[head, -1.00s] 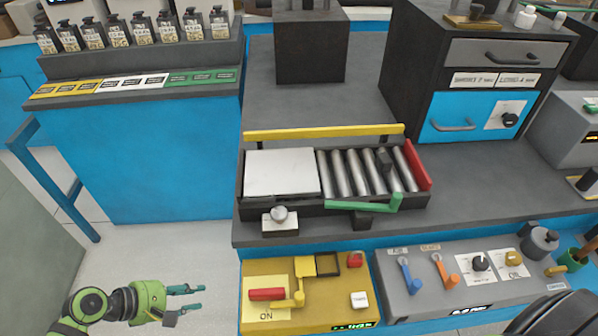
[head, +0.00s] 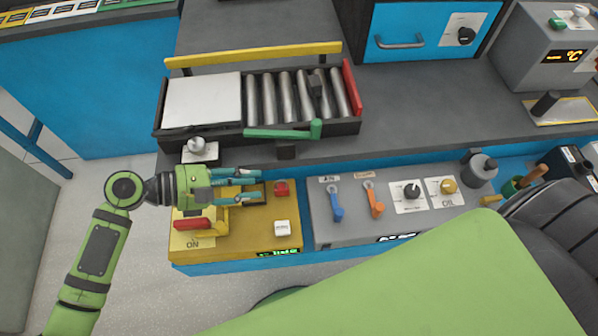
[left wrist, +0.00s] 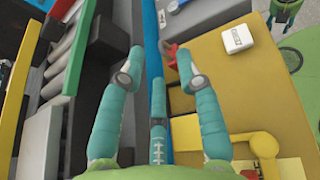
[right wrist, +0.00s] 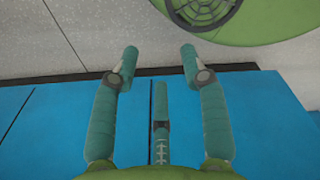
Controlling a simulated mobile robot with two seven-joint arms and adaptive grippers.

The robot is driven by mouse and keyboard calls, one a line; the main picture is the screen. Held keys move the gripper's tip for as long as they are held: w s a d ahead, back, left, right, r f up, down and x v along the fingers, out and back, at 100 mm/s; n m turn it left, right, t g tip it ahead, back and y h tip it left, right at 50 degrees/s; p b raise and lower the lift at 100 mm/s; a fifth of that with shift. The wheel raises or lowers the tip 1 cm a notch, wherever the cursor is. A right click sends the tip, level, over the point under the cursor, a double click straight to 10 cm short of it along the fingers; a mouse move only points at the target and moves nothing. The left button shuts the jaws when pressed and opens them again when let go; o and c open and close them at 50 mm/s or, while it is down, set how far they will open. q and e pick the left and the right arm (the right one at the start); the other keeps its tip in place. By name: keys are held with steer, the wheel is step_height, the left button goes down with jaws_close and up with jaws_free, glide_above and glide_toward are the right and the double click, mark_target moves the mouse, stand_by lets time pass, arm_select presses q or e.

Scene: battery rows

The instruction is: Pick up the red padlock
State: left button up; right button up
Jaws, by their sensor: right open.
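The red padlock (head: 281,188) sits at the back right of the yellow panel (head: 262,232). In the left wrist view it is a small red shape (left wrist: 171,56) close by the right finger's tip, partly hidden by that finger. My left gripper (head: 252,186) is open and empty, over the back of the yellow panel, with its fingers pointing right toward the padlock. Its open fingers (left wrist: 160,62) show in the left wrist view. My right gripper (right wrist: 159,60) is open and empty in the right wrist view, above a blue surface; it does not show in the head view.
A red-handled lever (head: 192,224) and a white button (head: 282,228) are on the yellow panel. A roller tray with a green bar (head: 280,132) lies just behind. A grey panel (head: 325,228) with blue and orange levers stands to the right.

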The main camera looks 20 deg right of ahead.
mark_target(277, 182)
arm_select(q)
steer(key=shift+d+f, duration=0.15)
steer(key=shift+d, duration=0.15)
steer(key=shift+w+d+f+p, duration=0.1)
steer(key=shift+d+f+p, duration=0.2)
steer(key=shift+d+f, duration=0.3)
steer(key=x, duration=0.3)
steer(key=shift+w+f, duration=0.15)
steer(key=shift+f, duration=0.05)
steer(key=shift+d, duration=0.1)
jaws_close()
arm_select(e)
steer(key=shift+w+a+r, duration=0.15)
steer(key=shift+a+r, duration=0.45)
steer(key=shift+a, duration=0.25)
